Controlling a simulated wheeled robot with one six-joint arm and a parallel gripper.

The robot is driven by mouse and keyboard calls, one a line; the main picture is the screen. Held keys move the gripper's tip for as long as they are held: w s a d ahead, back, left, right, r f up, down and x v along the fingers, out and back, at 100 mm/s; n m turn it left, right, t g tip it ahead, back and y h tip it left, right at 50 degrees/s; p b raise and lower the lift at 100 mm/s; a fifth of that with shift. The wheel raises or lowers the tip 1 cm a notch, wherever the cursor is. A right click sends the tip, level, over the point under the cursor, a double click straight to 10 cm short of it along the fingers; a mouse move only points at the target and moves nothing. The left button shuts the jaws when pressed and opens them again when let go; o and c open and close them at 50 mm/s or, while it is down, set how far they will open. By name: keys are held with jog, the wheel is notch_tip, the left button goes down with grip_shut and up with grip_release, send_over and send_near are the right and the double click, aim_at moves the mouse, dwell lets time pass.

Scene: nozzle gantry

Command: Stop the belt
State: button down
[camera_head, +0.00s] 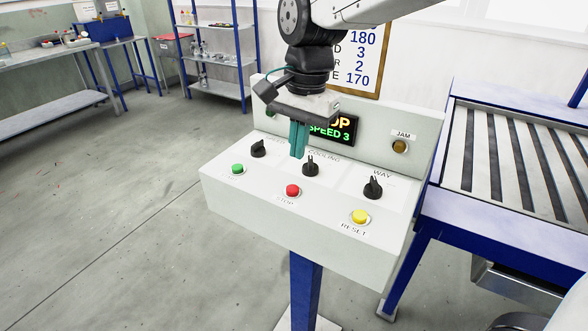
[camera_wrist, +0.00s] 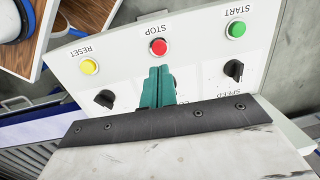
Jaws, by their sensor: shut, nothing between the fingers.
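The control panel (camera_head: 250,190) is a white sloped box on a blue post. Its red STOP button (camera_head: 292,190) sits in the front row, between the green START button (camera_head: 238,169) and the yellow RESET button (camera_head: 360,216). My gripper (camera_head: 297,155) has teal fingers, shut and empty, pointing down above the panel behind the red button. In the wrist view the fingertips (camera_wrist: 158,70) lie just below the red button (camera_wrist: 158,47) in the picture. The display (camera_head: 330,130) shows "SPEED 3" and a partly hidden line ending in "OP".
Black knobs for speed (camera_head: 258,148), cooling (camera_head: 310,166) and way (camera_head: 373,187) stand behind the buttons. An amber JAM lamp (camera_head: 399,146) is on the upright back. Open floor (camera_head: 110,220) lies at the left.

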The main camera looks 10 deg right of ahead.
jog(key=r, duration=0.6)
jog(key=shift+d, duration=0.25)
jog(key=shift+f, duration=0.1)
jog(key=s+d+f+n, duration=0.3)
jog(key=s+d, duration=0.6)
jog(key=s, duration=0.1)
jog(key=s+d+f+n+t+h, duration=0.1)
jog(key=s+d+f+n, duration=0.3)
jog(key=s+d, duration=0.5)
jog(key=shift+s+d+f+n, duration=0.15)
jog(key=shift+s+d+n, duration=0.2)
jog(key=shift+s, duration=0.15)
